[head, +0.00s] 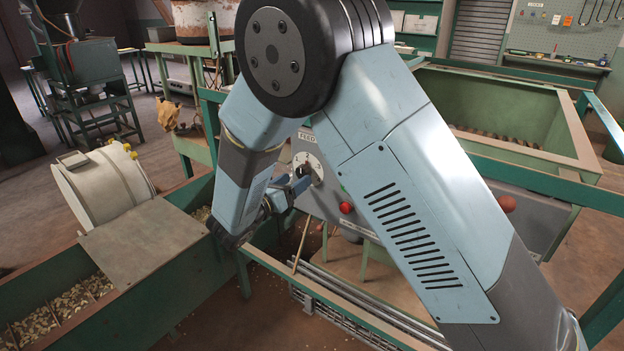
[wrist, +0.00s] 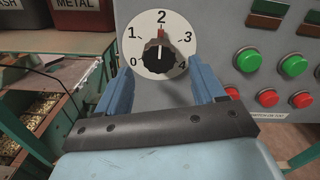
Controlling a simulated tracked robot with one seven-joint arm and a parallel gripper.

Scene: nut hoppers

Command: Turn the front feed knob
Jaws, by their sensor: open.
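The front feed knob (wrist: 160,56) is black and sits on a round white dial (wrist: 138,36) marked 0 to 4. Its red-marked pointer stands up at about 2. In the head view the dial (head: 313,161) shows on the grey control panel under a "FEED" label, with the knob (head: 306,172) partly behind my wrist. My gripper (wrist: 162,68) is open, its two blue fingers on either side of the knob in the wrist view. I cannot tell whether the fingertips reach past the knob's face. In the head view my gripper (head: 297,182) is close in front of the dial.
Green buttons (wrist: 294,66) and red buttons (wrist: 268,98) are on the panel right of the dial. A red button (head: 346,208) also shows in the head view. A green trough (head: 130,290) holding nuts lies left, with a white drum (head: 103,187) above it.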

